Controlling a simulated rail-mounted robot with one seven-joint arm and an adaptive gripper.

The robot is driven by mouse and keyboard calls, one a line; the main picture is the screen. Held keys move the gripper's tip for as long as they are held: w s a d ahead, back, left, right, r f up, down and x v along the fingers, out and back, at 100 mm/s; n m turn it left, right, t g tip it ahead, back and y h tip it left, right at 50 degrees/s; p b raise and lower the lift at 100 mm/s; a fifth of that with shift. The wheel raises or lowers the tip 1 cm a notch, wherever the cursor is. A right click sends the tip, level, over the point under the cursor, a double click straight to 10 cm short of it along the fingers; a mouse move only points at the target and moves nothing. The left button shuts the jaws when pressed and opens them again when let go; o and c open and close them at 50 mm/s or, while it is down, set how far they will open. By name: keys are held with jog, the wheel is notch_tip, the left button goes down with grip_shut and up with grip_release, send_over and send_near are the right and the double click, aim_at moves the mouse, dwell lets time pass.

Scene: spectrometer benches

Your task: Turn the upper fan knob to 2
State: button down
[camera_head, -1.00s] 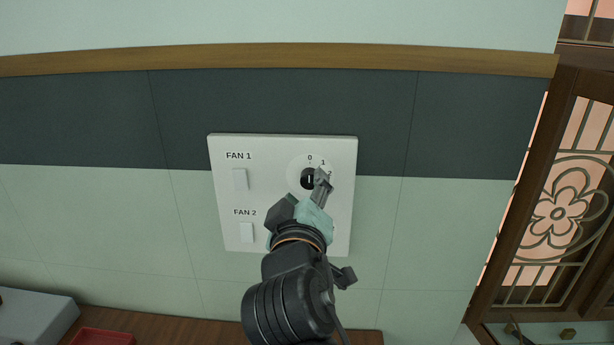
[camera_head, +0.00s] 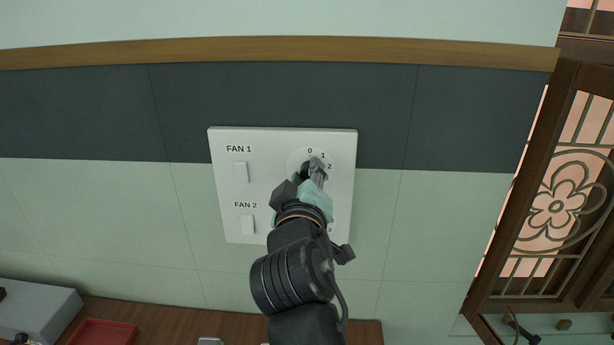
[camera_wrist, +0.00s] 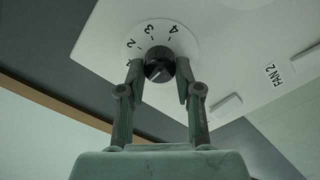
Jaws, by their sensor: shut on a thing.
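The white fan panel (camera_head: 270,196) is fixed to the wall, with labels FAN 1 above and FAN 2 below. The upper fan knob (camera_wrist: 158,68) is black and round with a pale pointer line, on a white numbered dial (camera_wrist: 178,40). In the head view the knob (camera_head: 306,168) is mostly hidden behind my gripper (camera_head: 318,166), with 0, 1 and 2 showing around it. In the wrist view my gripper (camera_wrist: 158,80) has one finger on each side of the knob and is shut on it. I cannot tell which number the pointer meets. The lower knob is hidden by my arm.
White rocker switches sit beside the FAN 1 label (camera_head: 240,172) and FAN 2 label (camera_head: 247,224). A wooden counter (camera_head: 180,318) with a red tray (camera_head: 104,333) and a grey box (camera_head: 38,312) lies below. A wooden lattice window (camera_head: 560,205) stands to the right.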

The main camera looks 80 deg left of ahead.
jog(key=shift+f+m+b, duration=0.1)
jog(key=shift+m+b, duration=0.2)
jog(key=shift+b, duration=0.25)
jog(key=m+b, duration=0.2)
jog(key=b, duration=0.2)
jog(key=shift+a+f+m, duration=0.1)
jog(key=shift+m, duration=0.2)
jog(key=m+b, duration=0.4)
jog(key=b, duration=0.1)
jog(key=shift+w+m, duration=0.15)
jog(key=shift+m, duration=0.15)
jog(key=m+b, duration=0.4)
jog(key=shift+b, duration=0.3)
jog(key=shift+w+r+m+b, duration=0.1)
jog(key=shift+r+m+b, duration=0.05)
jog(key=shift+m+b, duration=0.7)
jog(key=shift+r+m+b, duration=0.1)
jog(key=shift+m+b, duration=0.45)
jog(key=shift+m, duration=0.6)
jog(key=c, duration=0.8)
grip_release()
